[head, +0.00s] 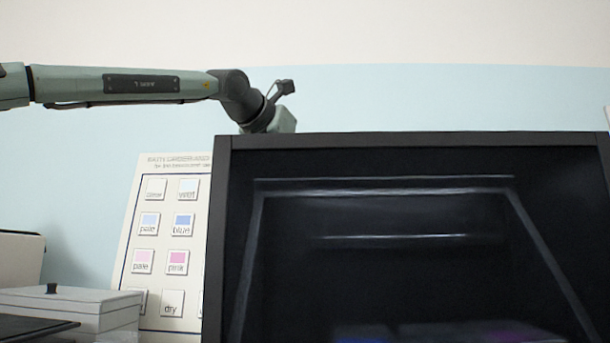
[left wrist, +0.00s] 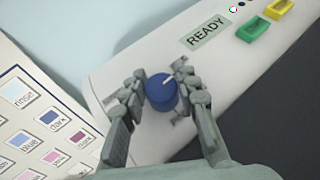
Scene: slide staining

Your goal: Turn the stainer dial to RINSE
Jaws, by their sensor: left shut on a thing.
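The stainer dial (left wrist: 162,92) is a blue round knob with a white pointer line, on the white stainer panel (left wrist: 130,75) in the left wrist view. Its pointer aims toward the upper right in that view. My left gripper (left wrist: 158,90) has one finger on each side of the dial and is shut on it. A label beside it reads READY (left wrist: 206,39). My right gripper is not in view.
A white chart (head: 150,200) with coloured labelled squares stands left of the dark panel. A lidded white box (head: 75,305) is at the lower left. Green (left wrist: 253,28) and yellow (left wrist: 278,9) buttons lie beyond the READY label.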

